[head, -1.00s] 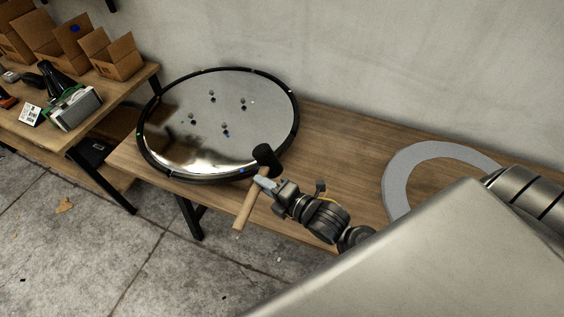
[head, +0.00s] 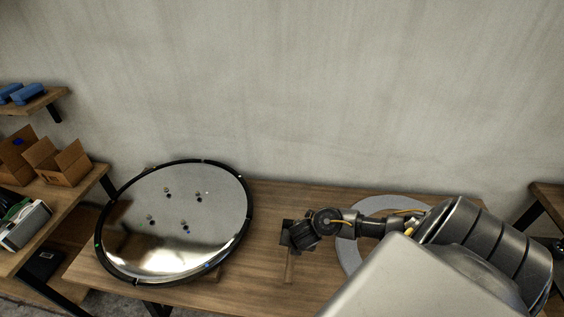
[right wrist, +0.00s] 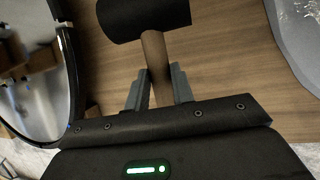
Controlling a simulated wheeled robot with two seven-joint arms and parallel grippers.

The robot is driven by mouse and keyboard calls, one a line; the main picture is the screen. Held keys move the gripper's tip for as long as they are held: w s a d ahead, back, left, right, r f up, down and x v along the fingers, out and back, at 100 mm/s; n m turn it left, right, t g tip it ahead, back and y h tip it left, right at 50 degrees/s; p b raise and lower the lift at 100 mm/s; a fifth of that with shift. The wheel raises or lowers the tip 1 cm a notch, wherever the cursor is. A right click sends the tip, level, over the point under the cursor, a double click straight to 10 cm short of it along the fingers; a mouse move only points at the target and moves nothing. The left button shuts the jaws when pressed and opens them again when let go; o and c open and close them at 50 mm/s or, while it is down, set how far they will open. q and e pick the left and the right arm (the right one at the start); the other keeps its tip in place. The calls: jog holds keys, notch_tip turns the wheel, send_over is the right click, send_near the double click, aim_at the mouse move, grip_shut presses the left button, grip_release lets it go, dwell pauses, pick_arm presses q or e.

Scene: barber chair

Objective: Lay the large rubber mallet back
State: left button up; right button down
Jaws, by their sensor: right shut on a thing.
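The large rubber mallet (right wrist: 143,14) shows in the right wrist view, with a black head and a wooden handle. My right gripper (right wrist: 158,84) is shut on the handle just below the head, over the wooden table (right wrist: 215,60). In the head view my right gripper (head: 287,235) is largely hidden by its own wrist, and part of the mallet's wooden handle (head: 289,268) points down the picture below it. I cannot tell whether the mallet touches the table. My left gripper is not in view.
A round metal disc with a black rim (head: 245,222) lies left of the mallet on the table. A grey ring (head: 350,257) lies to the right, partly behind my arm. Bare wood lies between them. A shelf with cardboard boxes (head: 62,165) stands at the left.

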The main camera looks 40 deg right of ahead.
dwell(0.5)
notch_tip(320, 180, down, 9)
jog(key=b, duration=0.8)
jog(key=shift+w+f+b, duration=0.1)
jog(key=shift+f+b, duration=0.05)
jog(key=shift+b, duration=0.25)
jog(key=c, duration=1.1)
grip_release()
jog(key=p+v, duration=0.5)
jog(key=v, duration=0.5)
jog(key=shift+s+r, duration=0.25)
jog(key=shift+r, duration=0.1)
